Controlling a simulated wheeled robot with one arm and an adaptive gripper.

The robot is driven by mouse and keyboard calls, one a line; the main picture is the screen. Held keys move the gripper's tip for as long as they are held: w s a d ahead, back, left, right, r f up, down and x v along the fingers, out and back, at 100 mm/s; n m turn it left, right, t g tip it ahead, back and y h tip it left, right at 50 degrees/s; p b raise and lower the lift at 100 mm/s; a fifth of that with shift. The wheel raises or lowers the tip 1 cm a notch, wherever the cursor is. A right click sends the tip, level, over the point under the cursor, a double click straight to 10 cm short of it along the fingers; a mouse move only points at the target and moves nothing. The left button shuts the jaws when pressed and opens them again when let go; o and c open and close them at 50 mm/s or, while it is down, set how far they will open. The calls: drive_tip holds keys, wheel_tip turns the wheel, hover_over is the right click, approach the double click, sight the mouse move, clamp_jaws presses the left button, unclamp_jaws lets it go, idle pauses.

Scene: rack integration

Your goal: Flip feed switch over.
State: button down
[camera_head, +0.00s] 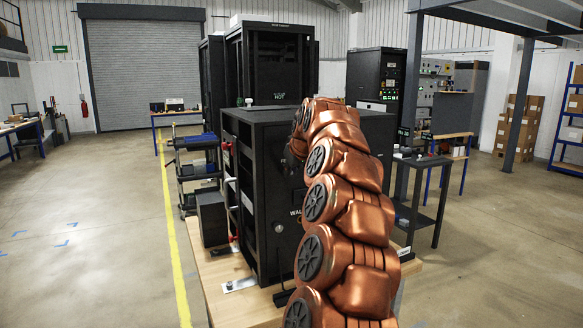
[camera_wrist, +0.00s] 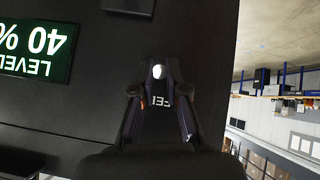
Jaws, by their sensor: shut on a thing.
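The feed switch (camera_wrist: 159,72) shows in the wrist view as a small pale, rounded tip on a dark panel (camera_wrist: 90,105). My gripper (camera_wrist: 160,84) reaches up from the bottom of that view, its dark fingers on either side of the switch and shut on it. Part of an upside-down label shows between the fingers; the base of the switch is hidden. In the head view my copper arm reaches to the black cabinet (camera_head: 245,135), and my gripper and the switch cannot be made out there.
A lit green display (camera_wrist: 38,50) reading 40 %, upside down, is left of my gripper in the wrist view. In the head view the cabinet stands on a wooden-topped bench (camera_head: 215,268). A dark side table (camera_head: 425,160) stands to the right. The floor at left is open.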

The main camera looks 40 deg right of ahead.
drive_tip(key=shift+w+r+p, duration=0.1)
drive_tip(key=shift+r+p, duration=0.15)
drive_tip(key=shift+p, duration=0.15)
drive_tip(key=shift+f+g, duration=0.15)
drive_tip(key=shift+g, duration=0.25)
drive_tip(key=c, duration=1.2)
unclamp_jaws()
drive_tip(key=v, duration=1.2)
drive_tip(key=shift+d, duration=0.2)
